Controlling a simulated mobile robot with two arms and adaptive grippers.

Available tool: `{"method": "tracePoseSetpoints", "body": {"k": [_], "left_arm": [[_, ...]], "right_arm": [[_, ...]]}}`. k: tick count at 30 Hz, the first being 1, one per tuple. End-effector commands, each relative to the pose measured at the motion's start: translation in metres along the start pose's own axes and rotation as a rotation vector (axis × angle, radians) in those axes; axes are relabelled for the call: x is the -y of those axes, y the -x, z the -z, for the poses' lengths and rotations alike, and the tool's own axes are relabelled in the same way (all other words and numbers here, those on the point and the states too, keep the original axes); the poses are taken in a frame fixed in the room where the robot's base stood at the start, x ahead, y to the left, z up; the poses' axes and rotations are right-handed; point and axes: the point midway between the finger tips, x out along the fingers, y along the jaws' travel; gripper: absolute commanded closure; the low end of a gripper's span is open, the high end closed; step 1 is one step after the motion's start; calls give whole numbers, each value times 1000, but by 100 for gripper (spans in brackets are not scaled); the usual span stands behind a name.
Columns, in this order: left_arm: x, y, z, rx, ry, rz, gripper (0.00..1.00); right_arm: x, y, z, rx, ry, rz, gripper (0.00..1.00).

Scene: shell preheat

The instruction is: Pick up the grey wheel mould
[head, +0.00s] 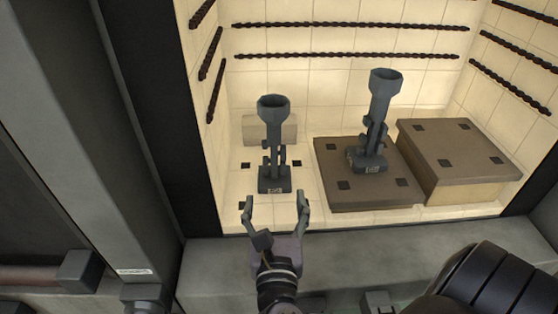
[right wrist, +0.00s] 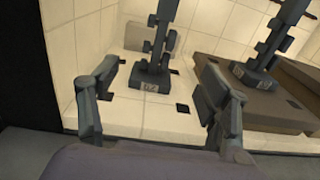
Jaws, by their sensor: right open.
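Two tall grey moulds with funnel tops stand upright in the tiled kiln. The left mould (head: 273,145) stands on the floor tiles, and its labelled base shows in the right wrist view (right wrist: 150,79). The other mould (head: 376,120) stands on a low brown slab and also shows in the right wrist view (right wrist: 268,52). I cannot tell from the labels which is the wheel mould. My right gripper (head: 274,197) is open and empty, just in front of the left mould's base. Its fingers point toward the base, one to each side. My left gripper is not in view.
The low brown slab (head: 328,187) lies right of the left mould, with a taller slab-topped block (head: 455,148) beside it. A beige block (head: 284,129) sits behind the left mould. Dark coils (head: 345,55) line the walls. The grey front sill (head: 350,255) lies below the opening.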

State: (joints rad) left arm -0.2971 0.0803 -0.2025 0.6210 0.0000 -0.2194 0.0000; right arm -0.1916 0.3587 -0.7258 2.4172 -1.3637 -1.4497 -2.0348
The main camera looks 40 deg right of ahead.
Motion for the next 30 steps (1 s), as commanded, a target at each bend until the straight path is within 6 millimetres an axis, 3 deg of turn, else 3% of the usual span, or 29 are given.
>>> {"method": "tracePoseSetpoints", "body": {"k": [4, 12, 20, 30], "left_arm": [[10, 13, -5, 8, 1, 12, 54], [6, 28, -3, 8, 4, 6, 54], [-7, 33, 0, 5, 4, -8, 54], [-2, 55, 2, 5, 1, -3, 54]], "right_arm": [[1, -33, -7, 7, 3, 2, 29], [1, -89, -6, 3, 0, 4, 29], [1, -111, -4, 1, -1, 2, 29], [1, -155, -8, 1, 1, 2, 29]]}}
